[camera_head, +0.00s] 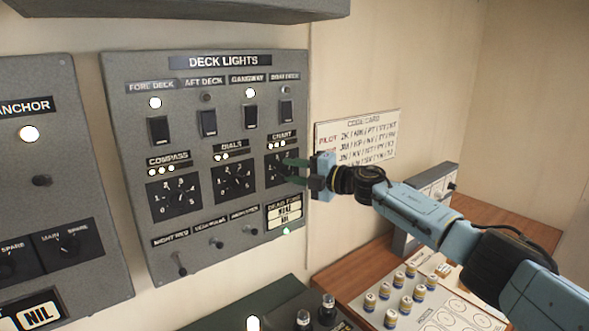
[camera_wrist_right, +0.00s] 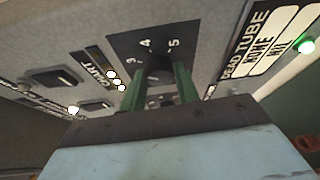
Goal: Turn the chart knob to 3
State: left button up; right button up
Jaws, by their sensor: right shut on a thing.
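The chart knob (camera_wrist_right: 160,73) sits on a black dial plate (camera_head: 281,165) under the CHART label, on the right of the grey DECK LIGHTS panel (camera_head: 200,57). My right gripper (camera_head: 291,169) reaches in from the right with its green fingers at that dial. In the right wrist view the two fingers (camera_wrist_right: 159,88) are closed around the knob, one on each side. The numbers 3, 4 and 5 show on the plate beyond the fingers; the knob's pointer is hidden, so its setting cannot be read. Three lamps by the CHART label are lit. My left gripper is not in view.
The compass (camera_head: 174,196) and dials (camera_head: 233,181) knobs are to the left on the same panel. Toggle switches are above, small levers below. A code card (camera_head: 357,138) hangs at right. Below it, a desk holds several small yellow-banded pieces (camera_head: 404,302).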

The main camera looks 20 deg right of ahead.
jog(key=shift+n, duration=0.4)
dwell(0.3)
jog(key=o, duration=1)
jog(key=shift+c, duration=0.2)
jog(key=shift+d, duration=0.1)
jog(key=b+v, duration=0.2)
jog(key=v, duration=1.1)
jog(key=shift+s+r+b, duration=0.2)
jog(key=shift+r+b, duration=0.05)
jog(key=shift+b, duration=0.05)
